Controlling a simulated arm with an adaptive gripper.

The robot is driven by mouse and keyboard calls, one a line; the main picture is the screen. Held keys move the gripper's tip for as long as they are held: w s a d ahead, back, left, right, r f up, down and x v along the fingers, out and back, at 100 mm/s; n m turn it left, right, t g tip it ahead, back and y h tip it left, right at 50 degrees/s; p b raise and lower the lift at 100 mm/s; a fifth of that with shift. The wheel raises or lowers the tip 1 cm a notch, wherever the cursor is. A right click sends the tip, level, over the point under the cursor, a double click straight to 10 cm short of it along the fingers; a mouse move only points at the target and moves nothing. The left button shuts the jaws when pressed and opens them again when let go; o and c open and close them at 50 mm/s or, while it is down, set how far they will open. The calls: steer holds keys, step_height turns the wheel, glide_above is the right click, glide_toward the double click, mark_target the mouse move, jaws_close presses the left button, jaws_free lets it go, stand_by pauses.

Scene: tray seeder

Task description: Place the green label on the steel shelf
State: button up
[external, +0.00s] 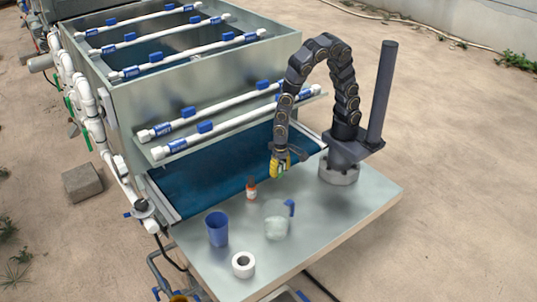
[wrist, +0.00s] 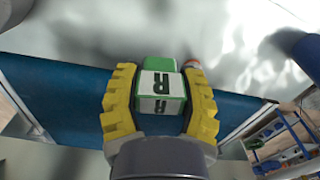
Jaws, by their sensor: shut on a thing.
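In the external view my gripper (external: 281,165) hangs near the border between the blue belt and the flat steel shelf, and the green label shows only as a small patch between the fingers. The steel shelf (external: 340,215) is the flat grey surface at the front; its bare top also shows in the wrist view (wrist: 95,30). The label appears held above the surfaces.
On the shelf stand a blue cup (external: 217,230), a white tape roll (external: 243,264), a clear jug (external: 277,222) with a blue handle, and a small red-capped bottle (external: 251,190). The shelf's right part is clear. The blue belt (external: 215,182) lies behind, below a ledge with white pipes.

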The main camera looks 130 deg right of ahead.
steer(key=shift+r, duration=0.3)
steer(key=w+a+r+n, duration=0.5)
steer(key=w+r+n, duration=0.2)
steer(key=w+n, duration=0.2)
step_height(320, 180, up, 4)
steer(key=w+n, duration=0.3)
step_height(320, 180, up, 10)
steer(key=m, duration=0.8)
glide_above(250, 109)
steer(key=w+a, duration=0.6)
steer(key=w, duration=0.1)
steer(key=shift+w+d+r, duration=0.15)
steer(key=shift+d, duration=0.05)
steer(key=s+d+m, duration=0.5)
steer(key=s+m, duration=0.1)
steer(key=s, duration=0.1)
steer(key=f, duration=0.7)
steer(key=shift+s+d, duration=0.15)
steer(key=shift+d, duration=0.05)
steer(key=shift+f, duration=0.2)
